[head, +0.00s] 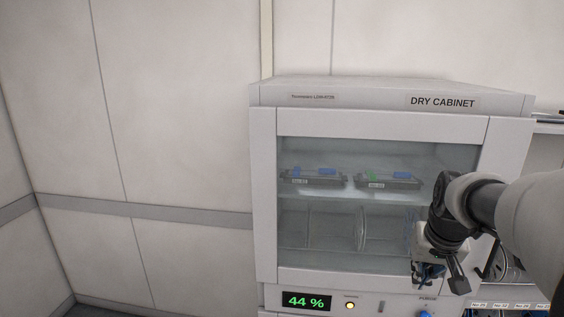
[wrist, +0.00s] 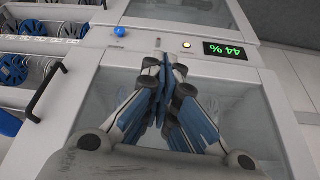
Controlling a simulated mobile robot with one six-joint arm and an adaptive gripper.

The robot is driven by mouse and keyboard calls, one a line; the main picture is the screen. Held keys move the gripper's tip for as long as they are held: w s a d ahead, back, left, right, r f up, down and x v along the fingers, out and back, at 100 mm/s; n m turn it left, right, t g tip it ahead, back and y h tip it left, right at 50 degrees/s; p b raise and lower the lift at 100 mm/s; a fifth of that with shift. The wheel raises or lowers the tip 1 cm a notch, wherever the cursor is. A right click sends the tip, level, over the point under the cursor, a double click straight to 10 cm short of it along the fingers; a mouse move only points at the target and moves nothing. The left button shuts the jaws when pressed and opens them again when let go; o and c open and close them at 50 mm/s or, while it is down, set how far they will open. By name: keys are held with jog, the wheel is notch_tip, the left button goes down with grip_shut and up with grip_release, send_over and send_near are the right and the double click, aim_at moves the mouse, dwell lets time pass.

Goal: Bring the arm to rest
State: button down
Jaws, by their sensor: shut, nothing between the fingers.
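My gripper (head: 428,278) hangs at the end of my arm in front of the lower right part of the dry cabinet's glass door. In the wrist view, the blue-padded fingers of my gripper (wrist: 160,65) are shut with nothing between them. The arm reaches in from the right edge of the head view, bent and held out. The dry cabinet (head: 375,97) has a glass door (head: 264,200) that looks closed. Whether the fingers touch the glass is hard to tell.
Behind the glass, two dark feeders (head: 313,179) and (head: 389,181) lie on the upper shelf. A black door handle (wrist: 45,92) is near my gripper. The display (head: 306,300) reads 44 %. Reels (wrist: 60,28) stand beside the cabinet. The left side is bare wall.

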jog(key=s+a+f+n+b, duration=0.1)
jog(key=s+a+f+b, duration=0.3)
jog(key=s, duration=0.4)
jog(key=s+a+f+n+y+b, duration=0.1)
jog(key=s+a+f+b, duration=0.2)
jog(key=s+a+f, duration=0.2)
jog(key=s+a+f+n+b, duration=0.1)
jog(key=s+a+f+b, duration=0.3)
jog(key=s+a, duration=0.3)
jog(key=s+f, duration=0.1)
jog(key=s, duration=0.3)
jog(key=shift+a+f+n+b, duration=0.15)
jog(key=shift+f+n+b, duration=0.15)
jog(key=shift+f, duration=0.05)
jog(key=c, duration=2.4)
grip_release()
jog(key=shift+w, duration=0.1)
